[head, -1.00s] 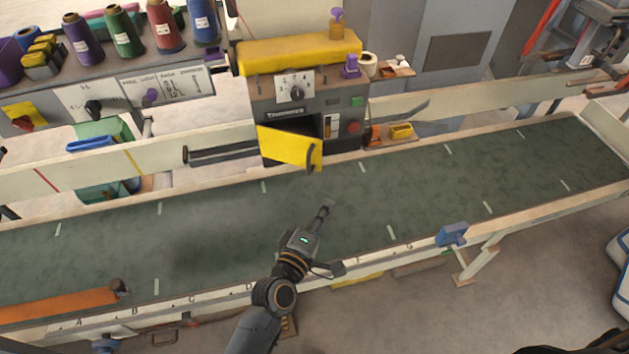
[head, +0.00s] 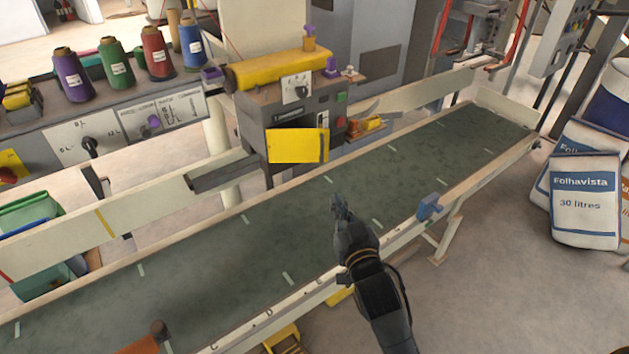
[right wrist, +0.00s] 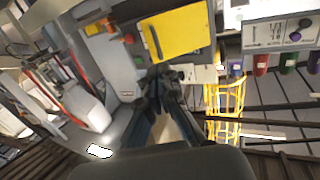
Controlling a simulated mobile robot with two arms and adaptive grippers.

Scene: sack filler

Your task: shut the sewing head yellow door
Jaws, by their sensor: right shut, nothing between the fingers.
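The sewing head (head: 262,100) is a grey box with a yellow top, standing behind the green conveyor belt. Its yellow door (head: 298,146) stands ajar on the front face, with a dark gap showing above it and a dark handle at its right edge. The door also shows in the right wrist view (right wrist: 174,33), ahead of the fingers. My right gripper (head: 337,200) is shut and empty over the belt, in front of and below the door, apart from it. It also shows in the right wrist view (right wrist: 157,80). My left gripper is not in view.
The conveyor belt (head: 225,255) is mostly clear, with a blue clamp (head: 429,207) on its near rail. A grey guide bar (head: 222,173) sits left of the door. Thread cones (head: 114,67) stand at the back left. White sacks (head: 585,200) stand at the right.

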